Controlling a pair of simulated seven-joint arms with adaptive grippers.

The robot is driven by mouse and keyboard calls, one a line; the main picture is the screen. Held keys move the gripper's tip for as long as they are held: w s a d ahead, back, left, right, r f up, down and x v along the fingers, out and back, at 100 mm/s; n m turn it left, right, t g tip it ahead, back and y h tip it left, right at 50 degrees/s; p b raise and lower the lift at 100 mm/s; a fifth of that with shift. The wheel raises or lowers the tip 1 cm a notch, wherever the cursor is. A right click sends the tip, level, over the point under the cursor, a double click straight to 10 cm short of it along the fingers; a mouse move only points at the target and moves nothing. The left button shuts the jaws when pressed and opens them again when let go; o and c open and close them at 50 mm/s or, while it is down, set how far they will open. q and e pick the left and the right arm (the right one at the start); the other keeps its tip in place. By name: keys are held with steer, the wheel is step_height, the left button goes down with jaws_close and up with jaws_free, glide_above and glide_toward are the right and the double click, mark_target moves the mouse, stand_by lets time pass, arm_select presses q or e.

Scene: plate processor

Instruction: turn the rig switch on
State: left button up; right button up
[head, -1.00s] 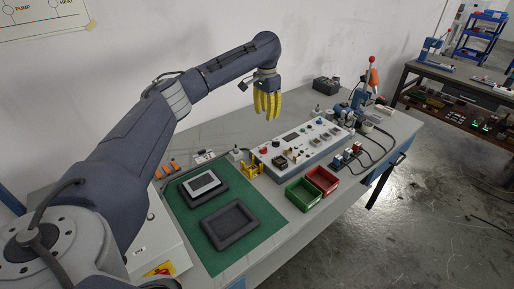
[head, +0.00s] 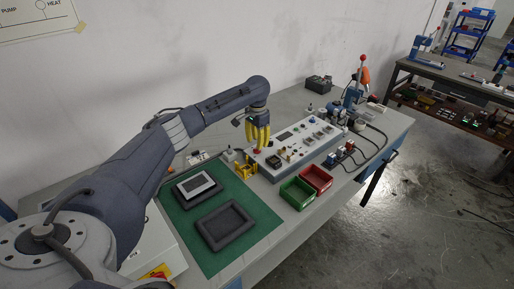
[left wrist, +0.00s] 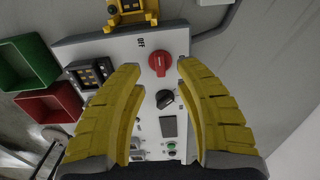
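The control panel (head: 300,143) is a light grey sloped box on the bench. In the left wrist view a red rotary knob (left wrist: 160,63) sits on the panel with the word OFF beside it. A black rotary knob (left wrist: 165,98) is close to it. My left gripper (head: 258,147) has yellow ribbed fingers pointing down over the panel's left end. In the left wrist view the fingers (left wrist: 159,67) are open, with the red knob between their tips in the picture. I cannot tell whether they touch it. My right gripper is not in view.
A yellow fixture (head: 245,170) stands just left of the panel. Green (head: 297,193) and red (head: 316,178) bins stand in front of it. A green mat (head: 190,221) with two dark trays lies nearer. Cables and blue devices are at the right.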

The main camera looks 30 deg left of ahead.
mark_target(257, 150)
arm_select(q)
steer(key=shift+f, duration=1.55)
jaws_close()
